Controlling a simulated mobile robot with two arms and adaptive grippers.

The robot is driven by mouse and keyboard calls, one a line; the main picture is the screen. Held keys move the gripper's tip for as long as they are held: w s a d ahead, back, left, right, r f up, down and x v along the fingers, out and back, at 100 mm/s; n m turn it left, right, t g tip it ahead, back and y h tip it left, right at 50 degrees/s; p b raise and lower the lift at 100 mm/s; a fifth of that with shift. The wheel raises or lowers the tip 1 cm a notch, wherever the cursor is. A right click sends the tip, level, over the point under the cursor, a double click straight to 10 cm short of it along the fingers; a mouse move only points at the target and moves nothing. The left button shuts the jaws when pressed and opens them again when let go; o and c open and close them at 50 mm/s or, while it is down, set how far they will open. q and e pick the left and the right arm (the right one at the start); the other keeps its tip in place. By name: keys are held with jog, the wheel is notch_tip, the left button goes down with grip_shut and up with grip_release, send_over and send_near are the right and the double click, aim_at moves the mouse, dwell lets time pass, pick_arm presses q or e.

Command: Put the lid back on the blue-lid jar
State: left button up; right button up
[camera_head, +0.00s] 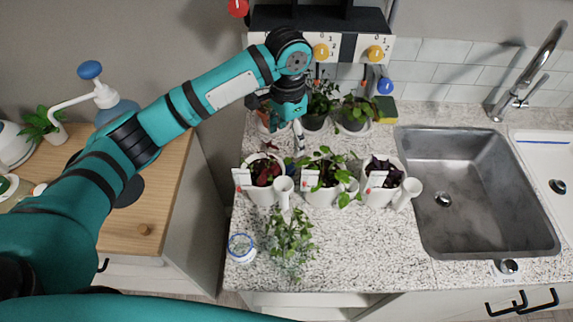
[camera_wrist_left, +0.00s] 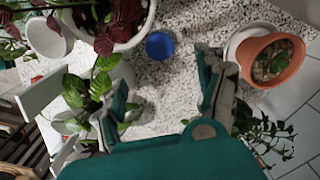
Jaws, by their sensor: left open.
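The jar (camera_head: 242,248) stands at the front left of the counter in the head view, with a blue ring at its top and pale contents. A small round blue lid (camera_wrist_left: 160,45) lies on the speckled counter in the left wrist view, beyond my fingertips and near a white pot. My left gripper (camera_head: 298,138) points down behind the front row of pots. In the wrist view its fingers (camera_wrist_left: 162,92) are spread with nothing between them. My right gripper is not in view.
A terracotta pot (camera_wrist_left: 290,62) stands close on the right in the wrist view. A leafy plant (camera_head: 290,245) is beside the jar. The sink (camera_head: 480,190) is right; the front-right counter is clear.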

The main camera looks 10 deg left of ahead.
pick_arm(q)
send_over(287, 166)
notch_tip(287, 166, down, 4)
jog(key=shift+f, duration=0.45)
jog(key=shift+f+p, duration=0.3)
notch_tip(287, 166, down, 4)
jog(key=shift+r, duration=0.1)
jog(key=shift+f+p, duration=0.3)
jog(key=shift+f, duration=0.35)
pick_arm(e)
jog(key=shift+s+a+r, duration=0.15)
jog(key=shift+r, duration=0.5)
